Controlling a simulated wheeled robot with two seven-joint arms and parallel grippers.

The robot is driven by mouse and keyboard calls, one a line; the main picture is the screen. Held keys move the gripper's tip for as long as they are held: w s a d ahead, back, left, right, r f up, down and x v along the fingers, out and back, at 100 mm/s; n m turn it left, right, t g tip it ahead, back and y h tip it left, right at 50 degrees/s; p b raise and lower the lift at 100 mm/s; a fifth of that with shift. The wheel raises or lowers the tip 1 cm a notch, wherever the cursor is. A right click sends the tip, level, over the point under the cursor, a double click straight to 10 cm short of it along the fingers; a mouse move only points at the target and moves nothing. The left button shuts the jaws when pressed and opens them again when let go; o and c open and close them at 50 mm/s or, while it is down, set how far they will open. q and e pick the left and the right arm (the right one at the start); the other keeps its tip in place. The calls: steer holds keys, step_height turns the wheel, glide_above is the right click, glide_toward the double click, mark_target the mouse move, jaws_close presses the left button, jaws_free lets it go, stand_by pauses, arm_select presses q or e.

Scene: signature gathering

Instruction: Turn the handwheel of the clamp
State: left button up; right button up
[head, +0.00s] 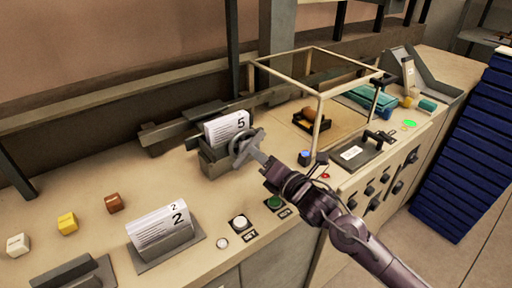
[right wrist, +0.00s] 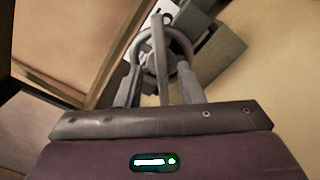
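The clamp (head: 213,166) is a grey block on the bench, holding a stack of papers marked 5 (head: 228,128). Its grey handwheel (head: 243,143) faces my right arm; in the right wrist view the wheel (right wrist: 178,38) shows as a ring with a bar across it. My right gripper (head: 258,158) is at the handwheel. In the right wrist view its two fingers (right wrist: 160,82) are apart, one at each side of the lower rim. I cannot make out whether they press on it. My left gripper is not in view.
A paper stand marked 2 (head: 165,228) and several coloured blocks are at the left. A white button (head: 239,222) and a green button (head: 274,203) sit in front of the clamp. A framed glass case (head: 319,110) stands to its right. Blue trays (head: 470,150) are stacked far right.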

mark_target(246, 147)
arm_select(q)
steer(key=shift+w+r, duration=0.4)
arm_select(e)
steer(key=shift+x, duration=1.15)
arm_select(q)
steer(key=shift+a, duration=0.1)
arm_select(e)
steer(key=shift+f, duration=0.1)
jaws_close()
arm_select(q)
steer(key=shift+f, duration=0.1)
arm_select(e)
steer(key=shift+f+m, duration=0.15)
steer(key=shift+m, duration=2.5)
steer(key=shift+f+m, duration=0.2)
steer(key=shift+m, duration=2.5)
steer(key=shift+f+m, duration=0.15)
steer(key=shift+m, duration=2.8)
